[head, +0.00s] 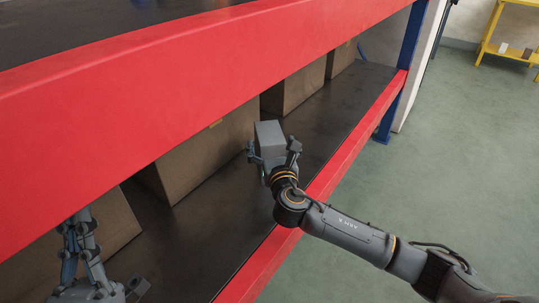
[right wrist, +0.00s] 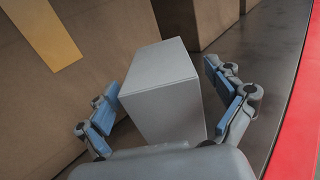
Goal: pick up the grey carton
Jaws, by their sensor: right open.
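The grey carton (head: 270,138) stands on the dark lower shelf, in front of the brown boxes. My right gripper (head: 273,158) is at it, with its fingers spread on either side. In the right wrist view the carton (right wrist: 160,88) sits between the two open fingers of my right gripper (right wrist: 167,108). A gap shows on the right side; on the left the finger is close to the carton, and I cannot tell if it touches. My left gripper (head: 78,236) is at the lower left, partly cut off by the red beam; its jaw state is unclear.
Large brown boxes (head: 207,155) line the back of the shelf (head: 205,225). A red upper beam (head: 170,95) runs above, and a red front edge (head: 345,155) runs below my right arm. A blue post (head: 398,90) stands at the far end. The green floor to the right is open.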

